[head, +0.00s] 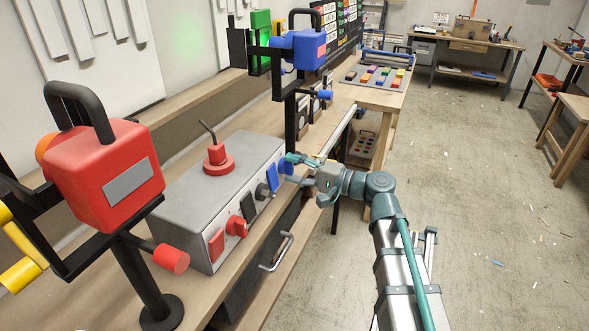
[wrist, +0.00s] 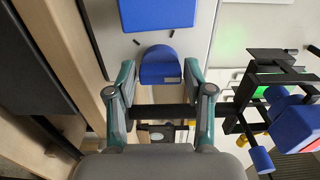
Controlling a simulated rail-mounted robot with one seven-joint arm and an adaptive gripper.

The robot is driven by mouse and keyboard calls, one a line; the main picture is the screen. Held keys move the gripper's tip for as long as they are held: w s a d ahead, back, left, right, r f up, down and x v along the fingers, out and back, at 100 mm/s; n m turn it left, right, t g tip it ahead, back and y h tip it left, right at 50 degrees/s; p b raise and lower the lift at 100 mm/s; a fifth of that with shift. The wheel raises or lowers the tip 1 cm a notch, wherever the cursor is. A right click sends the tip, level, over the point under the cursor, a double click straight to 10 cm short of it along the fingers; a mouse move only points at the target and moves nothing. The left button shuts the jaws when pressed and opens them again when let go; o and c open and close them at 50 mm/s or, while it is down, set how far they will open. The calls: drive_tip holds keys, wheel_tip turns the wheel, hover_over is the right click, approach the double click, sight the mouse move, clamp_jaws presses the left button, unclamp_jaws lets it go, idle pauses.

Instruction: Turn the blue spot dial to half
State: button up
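The blue dial (head: 287,168) sits at the far end of the grey control box's front face, beside a blue rectangular switch (head: 272,176). In the wrist view the blue dial (wrist: 160,66) lies between the fingertips, with the blue switch (wrist: 157,14) above it. Two short black marks show on the panel near the dial. My gripper (head: 296,168) is at the dial. In the wrist view my gripper (wrist: 160,72) is open, one finger on each side of the dial, with small gaps apparent. The dial's pointer is not clear.
The grey control box (head: 185,200) also carries red and black controls and a red lever on top. A blue spot lamp (head: 305,50) on a black stand rises behind my gripper; a red lamp (head: 105,175) stands nearer. A drawer handle (head: 277,252) juts below.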

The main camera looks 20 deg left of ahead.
drive_tip(key=shift+o, duration=0.8)
drive_tip(key=shift+d, duration=0.1)
drive_tip(key=s+d, duration=0.1)
drive_tip(key=d, duration=1)
drive_tip(key=shift+s+d, duration=0.2)
drive_tip(key=shift+d, duration=0.15)
